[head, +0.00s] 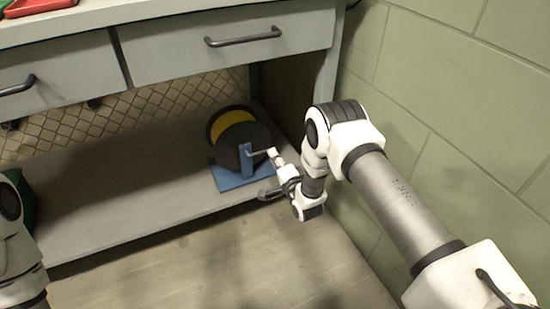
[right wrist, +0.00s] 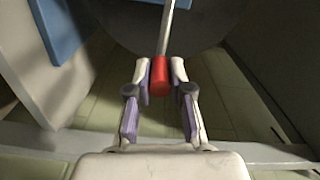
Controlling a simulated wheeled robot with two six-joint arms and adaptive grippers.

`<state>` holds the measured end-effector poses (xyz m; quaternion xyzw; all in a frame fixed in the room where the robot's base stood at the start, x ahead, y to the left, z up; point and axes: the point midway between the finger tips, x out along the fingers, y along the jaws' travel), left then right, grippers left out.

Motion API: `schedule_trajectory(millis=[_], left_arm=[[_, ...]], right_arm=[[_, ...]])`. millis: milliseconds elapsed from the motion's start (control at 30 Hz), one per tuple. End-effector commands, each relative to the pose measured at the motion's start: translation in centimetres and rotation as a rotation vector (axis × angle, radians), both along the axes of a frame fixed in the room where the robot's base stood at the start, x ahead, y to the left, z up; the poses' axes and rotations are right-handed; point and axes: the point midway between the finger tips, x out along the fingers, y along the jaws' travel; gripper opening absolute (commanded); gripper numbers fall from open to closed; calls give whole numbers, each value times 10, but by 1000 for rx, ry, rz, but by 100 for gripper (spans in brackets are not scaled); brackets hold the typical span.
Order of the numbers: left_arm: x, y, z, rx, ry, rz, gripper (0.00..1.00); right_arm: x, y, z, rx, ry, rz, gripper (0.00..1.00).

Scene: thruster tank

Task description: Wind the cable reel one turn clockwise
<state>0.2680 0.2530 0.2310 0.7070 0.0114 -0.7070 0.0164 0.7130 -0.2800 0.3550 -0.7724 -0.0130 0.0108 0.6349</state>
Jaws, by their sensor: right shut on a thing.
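The cable reel (head: 235,142) stands on the lower shelf of the bench, with black flanges, a yellow core and a blue stand (head: 234,178). Its crank arm (head: 262,152) points right from the hub. My right gripper (head: 278,170) is at the right of the reel. In the right wrist view, my right gripper (right wrist: 160,78) is shut on the red crank handle (right wrist: 160,75), with a finger on each side. The crank's metal rod (right wrist: 167,28) runs from the handle towards the dark flange (right wrist: 140,15). Part of my left arm shows at the left edge; its gripper is out of frame.
The bench's lower shelf (head: 110,205) is mostly bare left of the reel. Drawers with dark handles (head: 243,37) hang above it. A green block wall (head: 460,110) stands close on the right, beside my right arm. A dark green object (head: 25,205) is at the far left.

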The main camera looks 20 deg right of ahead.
Motion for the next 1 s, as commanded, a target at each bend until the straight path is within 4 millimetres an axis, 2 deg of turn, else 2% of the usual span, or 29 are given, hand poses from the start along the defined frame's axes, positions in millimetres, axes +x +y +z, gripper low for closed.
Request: schedule_trajectory(millis=[67,100,167,467,567,667,900,1000], left_arm=[[0,0,0,0,0,0,40],[0,0,0,0,0,0,40],[0,0,0,0,0,0,40],[0,0,0,0,0,0,40],[0,0,0,0,0,0,40],[0,0,0,0,0,0,40],[0,0,0,0,0,0,40],[0,0,0,0,0,0,40]], right_arm=[[0,0,-1,-1,1,1,0],[0,0,-1,-1,1,1,27],[0,0,-1,-1,1,1,46],[-1,0,0,-1,1,0,46],[-9,0,0,-1,2,0,46],[-27,-1,0,-1,4,-1,46],[-89,-3,-1,0,6,-1,46],[-108,-4,-1,0,4,-1,46]])
